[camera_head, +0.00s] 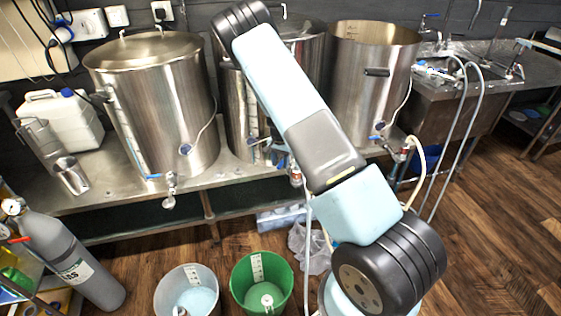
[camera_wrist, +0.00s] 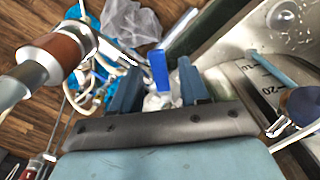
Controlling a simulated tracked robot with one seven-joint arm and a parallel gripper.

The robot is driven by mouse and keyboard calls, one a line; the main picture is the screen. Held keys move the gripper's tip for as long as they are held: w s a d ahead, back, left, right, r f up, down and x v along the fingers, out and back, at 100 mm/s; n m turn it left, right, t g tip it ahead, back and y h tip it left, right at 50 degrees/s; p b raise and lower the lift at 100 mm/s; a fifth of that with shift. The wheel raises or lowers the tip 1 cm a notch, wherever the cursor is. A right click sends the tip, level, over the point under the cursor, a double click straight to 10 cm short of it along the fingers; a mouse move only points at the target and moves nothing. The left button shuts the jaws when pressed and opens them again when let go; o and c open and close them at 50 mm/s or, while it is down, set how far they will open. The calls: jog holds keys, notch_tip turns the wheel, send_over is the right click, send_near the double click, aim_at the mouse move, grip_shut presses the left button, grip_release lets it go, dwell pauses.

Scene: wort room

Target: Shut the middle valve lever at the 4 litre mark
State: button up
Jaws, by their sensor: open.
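The middle steel kettle (camera_head: 237,105) stands on the bench, partly hidden behind my arm. A level scale runs down its front; in the wrist view the scale (camera_wrist: 262,88) shows a "20" mark, but I cannot read a liquid level. The blue valve lever (camera_wrist: 160,70) stands up between the fingers of my gripper (camera_wrist: 157,82). My gripper is open, with a finger on each side of the lever; I cannot tell whether either touches it. In the head view my gripper (camera_head: 280,157) is at the kettle's lower front, mostly hidden by my arm.
Steel kettles stand left (camera_head: 160,100) and right (camera_head: 372,75) on the bench. On the floor are a white bucket (camera_head: 187,274), a green bucket (camera_head: 283,300) and a clear plastic bag (camera_head: 318,255). In the wrist view, a brown-banded fitting (camera_wrist: 64,48) is close on the left.

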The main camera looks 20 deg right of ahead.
jog(key=shift+c, duration=0.2)
grip_shut()
dwell(0.4)
